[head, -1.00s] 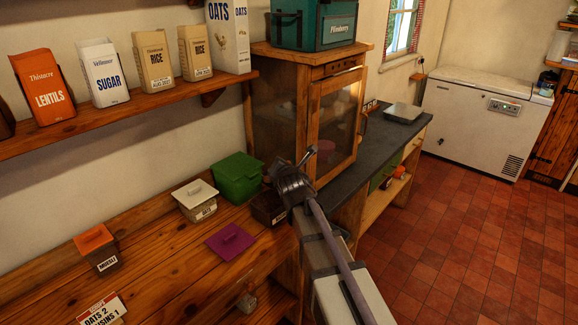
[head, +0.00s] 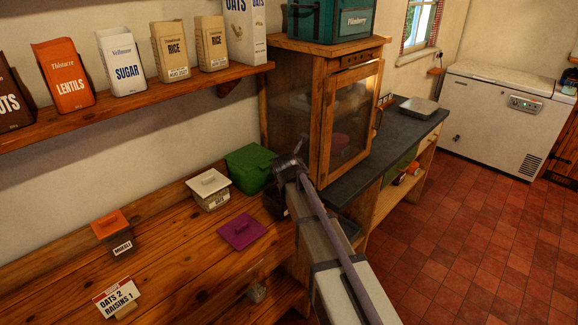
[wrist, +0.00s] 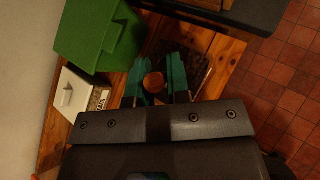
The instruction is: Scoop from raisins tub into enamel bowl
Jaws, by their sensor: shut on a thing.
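My gripper (wrist: 156,86) is shut on a round brown thing (wrist: 154,82), seen end-on between its teal fingers. It looks like the end of a wooden scoop handle; the rest is hidden. Beyond the fingers in the wrist view is a dark open area (wrist: 192,70), apparently the raisins tub. In the head view a dark tub (head: 273,203) stands right of the green tub, partly covered by my arm; my gripper (head: 290,165) is over or beside it. A purple lid (head: 241,231) lies on the wooden counter. I cannot make out an enamel bowl.
A green lidded tub (head: 249,168) and a white-lidded oats tub (head: 209,189) stand close to the left. An orange-lidded muesli tub (head: 113,232) and a card reading oats 2, raisins 1 (head: 116,297) are farther left. A wooden cabinet (head: 322,110) stands just behind.

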